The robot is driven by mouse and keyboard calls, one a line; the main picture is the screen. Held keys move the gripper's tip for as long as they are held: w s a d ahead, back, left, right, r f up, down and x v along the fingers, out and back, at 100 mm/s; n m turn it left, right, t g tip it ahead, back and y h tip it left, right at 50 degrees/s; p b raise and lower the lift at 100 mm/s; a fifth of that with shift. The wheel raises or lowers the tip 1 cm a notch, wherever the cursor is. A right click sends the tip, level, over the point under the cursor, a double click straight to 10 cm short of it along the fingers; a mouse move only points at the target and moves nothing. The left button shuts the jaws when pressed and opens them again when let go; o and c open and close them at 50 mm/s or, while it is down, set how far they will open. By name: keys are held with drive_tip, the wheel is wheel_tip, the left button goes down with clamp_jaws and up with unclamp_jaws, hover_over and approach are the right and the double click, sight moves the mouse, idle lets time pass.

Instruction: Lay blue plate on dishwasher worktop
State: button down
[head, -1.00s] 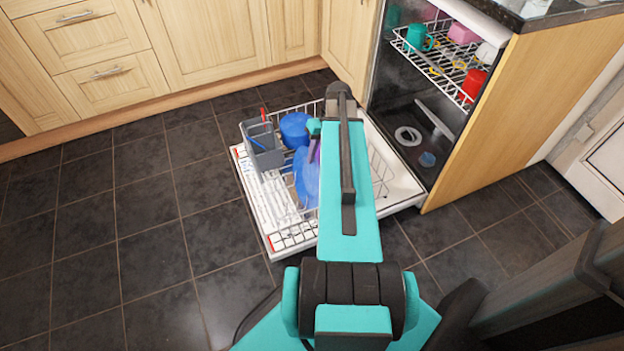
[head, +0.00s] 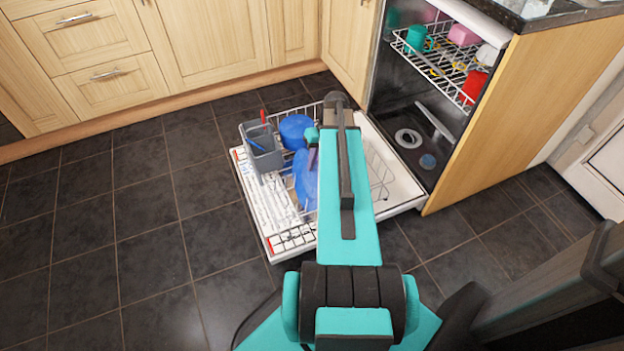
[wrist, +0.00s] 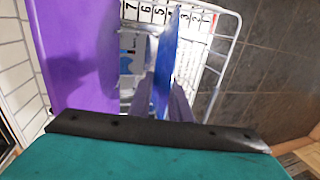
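The blue plate (head: 304,182) stands on edge in the pulled-out lower rack, partly hidden behind my arm in the head view. In the wrist view the blue plate (wrist: 167,62) shows nearly edge-on. My gripper (wrist: 162,98) is at the plate, with one finger on each side of it. The fingers look open, with a narrow gap on the plate's left side. The dishwasher worktop (head: 566,16) is dark granite, at the top right above the dishwasher.
A purple item (wrist: 75,55) stands close left of my gripper. The rack (head: 270,205) also holds a blue bowl (head: 296,130) and a grey cutlery basket (head: 262,150). The upper rack (head: 445,70) holds several cups. Dark floor is clear at left.

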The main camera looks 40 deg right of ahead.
drive_tip(key=shift+w+a+r, duration=0.1)
drive_tip(key=shift+a, duration=0.1)
drive_tip(key=shift+r, duration=0.2)
drive_tip(key=shift+d+r+p, duration=0.15)
drive_tip(key=shift+r+p, duration=0.35)
drive_tip(key=shift+p, duration=0.1)
drive_tip(key=p+v, duration=0.5)
drive_tip(key=v, duration=0.1)
drive_tip(key=shift+r, duration=0.25)
idle(1.1)
drive_tip(key=shift+d, duration=0.1)
drive_tip(key=shift+r, duration=0.15)
drive_tip(key=w+a+p+v, duration=0.1)
drive_tip(key=p+v, duration=0.9)
drive_tip(key=v, duration=0.3)
drive_tip(key=shift+a+r, duration=0.25)
drive_tip(key=shift+r, duration=0.25)
idle(0.8)
drive_tip(key=shift+s, duration=0.1)
